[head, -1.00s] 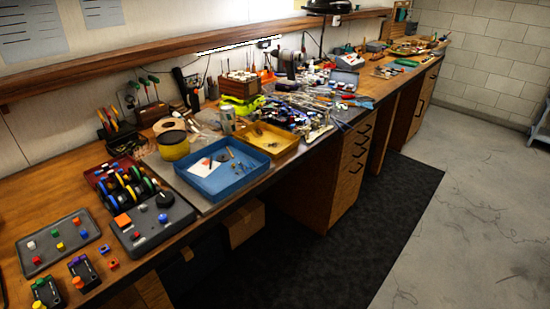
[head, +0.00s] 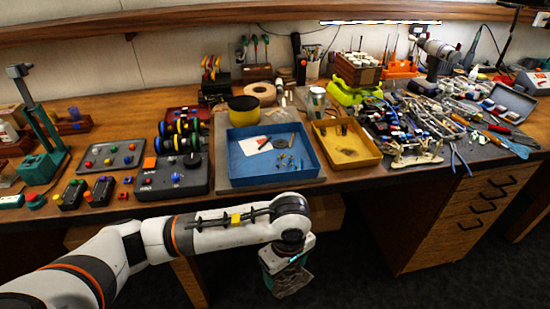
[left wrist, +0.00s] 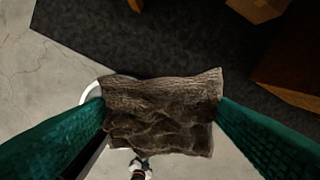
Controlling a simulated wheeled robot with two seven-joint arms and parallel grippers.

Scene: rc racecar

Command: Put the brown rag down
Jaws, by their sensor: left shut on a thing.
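The brown rag (left wrist: 160,112) is between the two green fingers of my left gripper (left wrist: 162,112) in the left wrist view. The fingers touch its left and right edges, and it hangs above the floor. In the head view, my left gripper (head: 285,268) is low in front of the bench, with the rag (head: 292,282) partly visible below it. The wooden bench top (head: 370,181) lies beyond and above the gripper. My right gripper is not in view.
A blue tray (head: 232,172) and a yellow tray (head: 345,163) with small parts stand near the bench's front edge. A button box (head: 172,180) is left of them. Tools crowd the right side. Some bare wood shows at the front left. A drawer unit (head: 455,215) is below.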

